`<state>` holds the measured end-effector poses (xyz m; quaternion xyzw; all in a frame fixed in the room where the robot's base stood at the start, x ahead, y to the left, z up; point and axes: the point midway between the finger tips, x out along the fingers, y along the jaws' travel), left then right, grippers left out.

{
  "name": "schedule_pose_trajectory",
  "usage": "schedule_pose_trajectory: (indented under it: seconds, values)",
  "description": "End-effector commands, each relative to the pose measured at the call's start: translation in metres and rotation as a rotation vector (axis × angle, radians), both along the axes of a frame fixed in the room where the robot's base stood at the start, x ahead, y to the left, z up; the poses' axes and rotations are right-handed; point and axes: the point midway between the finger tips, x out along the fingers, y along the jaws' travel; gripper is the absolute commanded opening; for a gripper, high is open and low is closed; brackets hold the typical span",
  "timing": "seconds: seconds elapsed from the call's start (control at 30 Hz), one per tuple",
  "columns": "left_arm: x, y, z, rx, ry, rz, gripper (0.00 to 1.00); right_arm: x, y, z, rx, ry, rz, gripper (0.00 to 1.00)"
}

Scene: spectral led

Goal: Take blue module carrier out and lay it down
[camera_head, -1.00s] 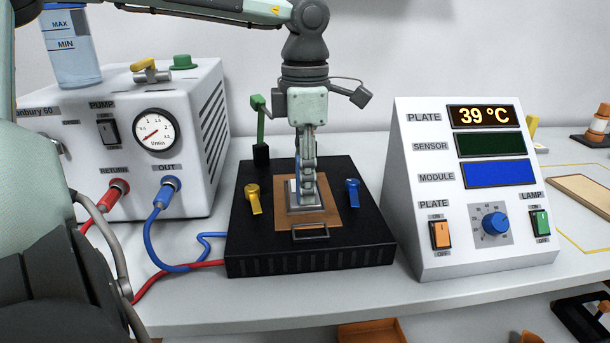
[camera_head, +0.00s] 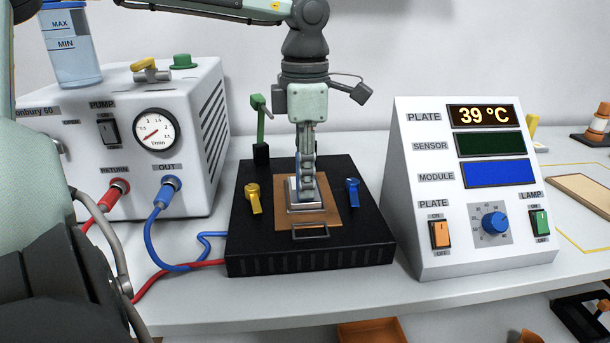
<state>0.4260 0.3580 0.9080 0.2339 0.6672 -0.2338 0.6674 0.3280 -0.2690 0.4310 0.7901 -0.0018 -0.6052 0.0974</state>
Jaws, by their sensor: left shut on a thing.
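My left gripper (camera_head: 307,192) points straight down over the black plate unit (camera_head: 310,258). It is shut on the blue module carrier (camera_head: 299,172), of which only a narrow blue strip shows beside the fingers. The carrier is at a small silver-grey seat (camera_head: 306,208) on the copper-coloured plate (camera_head: 328,215). The fingers hide most of it, so I cannot tell whether it is clear of the seat. A yellow clamp (camera_head: 253,199) stands left of the plate and a blue clamp (camera_head: 352,192) right of it. My right gripper is not in view.
The pump box (camera_head: 205,140) with red and blue hoses stands left. The sloped control box (camera_head: 470,255) reads 39 °C and stands close on the right. A green-topped post (camera_head: 260,130) rises behind the plate unit. A tan board (camera_head: 585,194) lies far right.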

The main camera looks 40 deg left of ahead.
Motion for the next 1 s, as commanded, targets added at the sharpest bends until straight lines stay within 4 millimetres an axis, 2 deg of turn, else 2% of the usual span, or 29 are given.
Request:
schedule_pose_trajectory:
  seconds: [0.7,1.0]
  values:
    - [0.000,0.000,0.024,0.000,-0.001,0.000,0.00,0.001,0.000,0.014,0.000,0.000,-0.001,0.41]
    - [0.000,0.000,0.026,0.000,-0.001,0.000,0.00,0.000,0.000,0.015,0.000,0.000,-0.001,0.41]
